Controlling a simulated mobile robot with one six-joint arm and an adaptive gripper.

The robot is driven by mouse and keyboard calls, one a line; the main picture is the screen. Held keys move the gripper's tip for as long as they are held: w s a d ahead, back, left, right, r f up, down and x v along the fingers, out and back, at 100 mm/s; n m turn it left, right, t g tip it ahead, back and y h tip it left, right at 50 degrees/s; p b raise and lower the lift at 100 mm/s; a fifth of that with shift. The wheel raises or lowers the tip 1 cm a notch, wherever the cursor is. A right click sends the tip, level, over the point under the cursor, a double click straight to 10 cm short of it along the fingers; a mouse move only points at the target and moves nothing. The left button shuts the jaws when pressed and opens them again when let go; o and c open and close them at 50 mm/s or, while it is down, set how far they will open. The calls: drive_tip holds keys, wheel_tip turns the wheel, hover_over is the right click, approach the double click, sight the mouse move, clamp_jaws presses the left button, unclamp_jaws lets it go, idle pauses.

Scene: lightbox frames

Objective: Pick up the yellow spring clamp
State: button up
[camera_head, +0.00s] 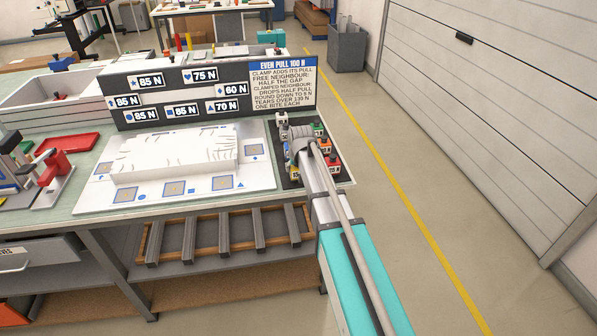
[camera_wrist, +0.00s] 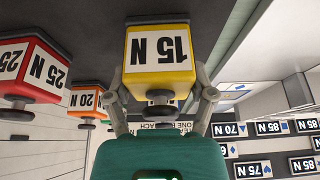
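The yellow spring clamp (camera_wrist: 158,50), marked 15 N, is a boxy block with a dark foot and a dark round part on its near side. In the wrist view it appears upside down at top centre. My gripper (camera_wrist: 160,85) has one finger on each side of it. The fingers stand wide apart; I cannot make out firm contact on either side. In the head view my gripper (camera_head: 302,145) is over the dark mat (camera_head: 291,181) at the bench's right end and hides part of the clamp group there.
A red 25 N clamp (camera_wrist: 30,70) and an orange 20 N clamp (camera_wrist: 86,101) stand close by. A white clamp (camera_head: 282,118) stands at the mat's back left. A white block (camera_head: 175,155) on a plate (camera_head: 245,181) and a label board (camera_head: 180,77) are on the bench.

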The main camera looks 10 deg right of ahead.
drive_tip(key=c, duration=0.5)
drive_tip(key=shift+r, duration=0.2)
drive_tip(key=shift+r+p, duration=0.75)
drive_tip(key=shift+p, duration=0.2)
drive_tip(key=s+d+r+p, duration=0.8)
drive_tip(key=s+r+p, duration=0.3)
drive_tip(key=shift+d, duration=0.4)
drive_tip(key=shift+w, duration=0.1)
